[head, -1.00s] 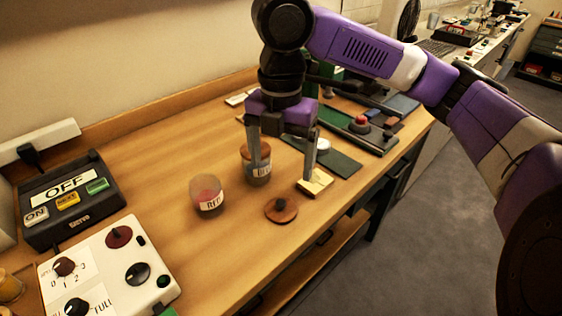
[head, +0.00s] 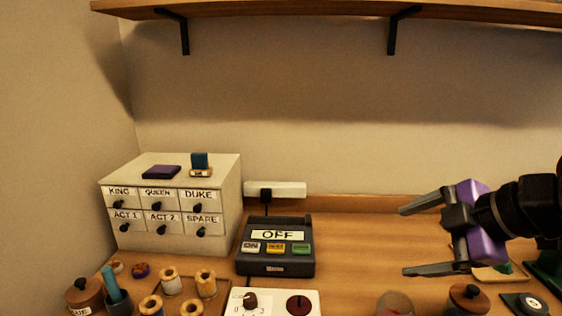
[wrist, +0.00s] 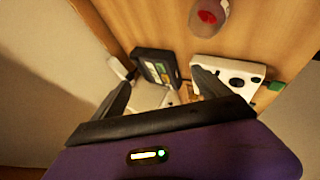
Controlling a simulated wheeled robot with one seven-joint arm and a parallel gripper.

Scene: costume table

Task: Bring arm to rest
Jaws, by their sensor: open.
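My gripper (head: 422,238) is at the right of the head view, above the right part of the wooden table (head: 355,246). Its two grey fingers are spread apart and point left, with nothing between them. In the wrist view the open fingers (wrist: 168,95) frame the dark OFF box and the white knob panel beyond them. My purple and black arm reaches in from the right edge.
A drawer cabinet (head: 170,200) stands at the back left, near the OFF box (head: 275,262). A white knob panel (head: 270,305), several thread spools (head: 170,282) and a lidded jar (head: 467,300) line the front. A shelf (head: 290,10) hangs above. A jar with red contents (wrist: 208,14) shows in the wrist view.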

